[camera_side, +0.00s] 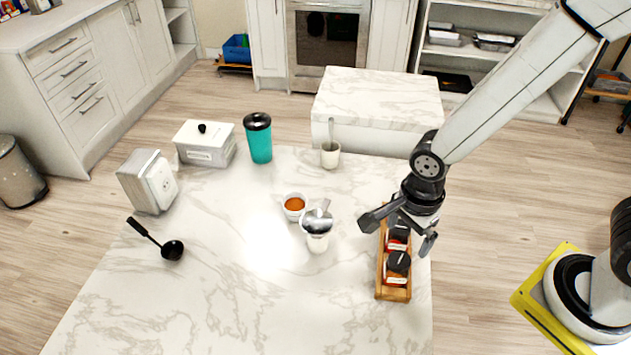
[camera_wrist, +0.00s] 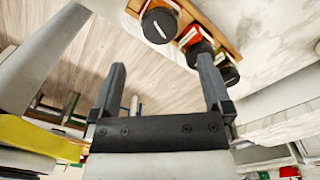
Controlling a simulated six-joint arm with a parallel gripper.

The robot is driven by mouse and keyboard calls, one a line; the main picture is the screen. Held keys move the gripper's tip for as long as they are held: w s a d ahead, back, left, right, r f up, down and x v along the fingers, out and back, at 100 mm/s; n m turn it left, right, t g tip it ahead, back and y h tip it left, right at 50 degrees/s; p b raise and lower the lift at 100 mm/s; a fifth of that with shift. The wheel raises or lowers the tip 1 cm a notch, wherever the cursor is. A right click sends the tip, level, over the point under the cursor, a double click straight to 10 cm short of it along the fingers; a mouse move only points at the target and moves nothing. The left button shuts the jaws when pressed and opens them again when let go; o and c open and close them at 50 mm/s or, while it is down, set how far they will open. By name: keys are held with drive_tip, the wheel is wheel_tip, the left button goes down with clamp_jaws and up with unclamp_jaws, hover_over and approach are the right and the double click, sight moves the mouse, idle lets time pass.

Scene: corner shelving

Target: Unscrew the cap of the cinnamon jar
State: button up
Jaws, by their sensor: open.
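A wooden rack (camera_side: 393,294) near the right edge of the marble table holds black-capped jars with red labels. In the side view, a front jar's cap (camera_side: 398,262) and part of another behind it show. The wrist view shows three caps: a near one (camera_wrist: 160,24), a middle one (camera_wrist: 198,52) and a far one (camera_wrist: 228,76). No label is readable, so I cannot tell which is the cinnamon jar. My gripper (camera_side: 397,236) is open and empty over the rack's back part, hiding some of it. In the wrist view its fingers (camera_wrist: 161,66) are apart with nothing between them.
Left of the rack are a white cup with metal utensils (camera_side: 317,242), a bowl of orange powder (camera_side: 294,205) and a cup (camera_side: 330,155). The front table is clear.

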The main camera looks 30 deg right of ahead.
sight(400, 259)
drive_tip(key=shift+f, duration=3.6)
drive_tip(key=m, duration=0.6)
clamp_jaws()
drive_tip(key=shift+n, duration=2)
